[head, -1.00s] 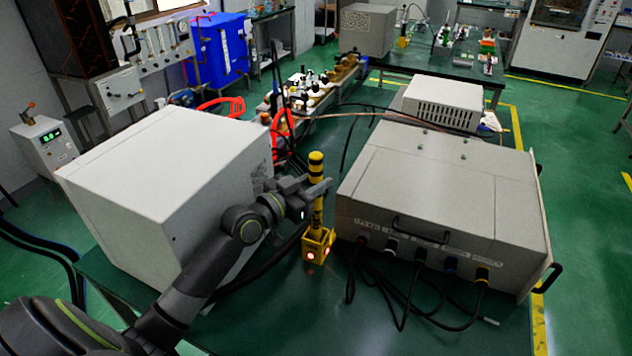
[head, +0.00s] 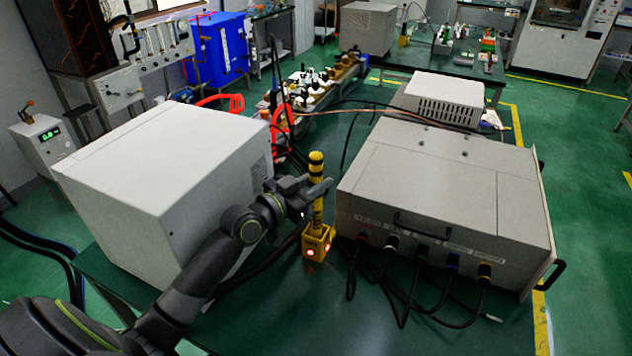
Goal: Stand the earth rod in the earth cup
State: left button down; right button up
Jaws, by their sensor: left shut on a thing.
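The earth rod (head: 316,164) is yellow with black bands and stands upright between the two grey boxes. The yellow earth cup (head: 317,243) sits on the green table, with red lights on its faces. The rod's lower end meets the cup's top, and it appears to be in the cup; how deep it sits is hidden. My left gripper (head: 318,189) comes in from the left and is shut on the rod at mid-height. My right gripper is not in view.
A large pale box (head: 150,170) stands close on the left, behind my left arm. A grey generator case (head: 440,195) with front handle and plugged cables (head: 410,285) stands close on the right. Dark cables lie beside the cup. The table front is mostly clear.

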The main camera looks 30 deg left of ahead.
pick_arm(q)
jog(key=shift+f, duration=0.15)
jog(key=c, duration=1.1)
grip_release()
